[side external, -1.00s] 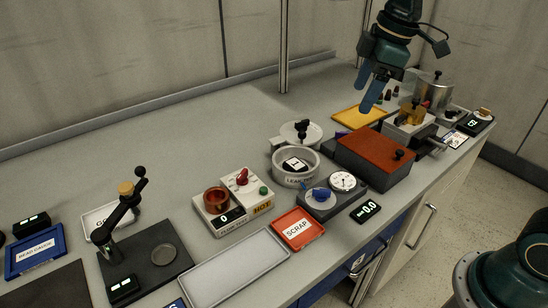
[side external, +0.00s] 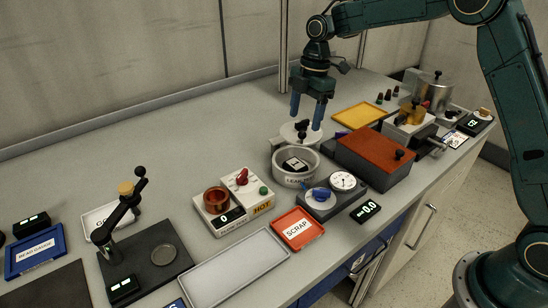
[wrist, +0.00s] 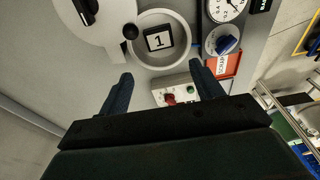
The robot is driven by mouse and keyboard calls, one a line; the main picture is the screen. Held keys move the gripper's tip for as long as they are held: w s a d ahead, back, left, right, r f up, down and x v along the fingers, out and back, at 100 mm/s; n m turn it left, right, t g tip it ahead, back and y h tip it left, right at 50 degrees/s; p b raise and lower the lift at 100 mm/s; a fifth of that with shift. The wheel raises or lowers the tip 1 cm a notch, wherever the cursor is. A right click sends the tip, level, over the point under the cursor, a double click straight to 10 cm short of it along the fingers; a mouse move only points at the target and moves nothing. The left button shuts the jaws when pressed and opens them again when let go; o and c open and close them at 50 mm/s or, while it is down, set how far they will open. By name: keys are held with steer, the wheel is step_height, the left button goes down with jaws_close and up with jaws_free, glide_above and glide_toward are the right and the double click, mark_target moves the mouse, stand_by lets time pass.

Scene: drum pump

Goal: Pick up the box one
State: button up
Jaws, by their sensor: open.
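Box one, a small dark box with a white label marked 1 (wrist: 158,39), sits inside a round white pot (wrist: 187,55). In the side external view the box (side external: 295,164) also shows inside the pot (side external: 293,182), whose front reads LEAK. My gripper (side external: 306,117) is open and empty, pointing down above and just behind the pot, over its white lid part with the black knob. In the wrist view the blue fingers (wrist: 161,72) are apart, with the pot and box beyond their tips.
The white round lid (side external: 288,134) with a black knob (side external: 301,127) stands behind the pot. A dial gauge unit (side external: 343,181), an orange-topped grey block (side external: 374,148), a HOT station (side external: 243,178) and a red SCRAP tray (side external: 298,230) crowd the pot.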

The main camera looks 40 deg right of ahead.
glide_above(295, 164)
steer(key=d, duration=0.1)
steer(key=shift+f, duration=4.4)
steer(key=shift+f, duration=0.1)
steer(key=shift+a+f, duration=0.15)
steer(key=shift+f, duration=1.1)
steer(key=shift+a+f, duration=0.15)
steer(key=shift+f, duration=1.1)
steer(key=c, duration=0.8)
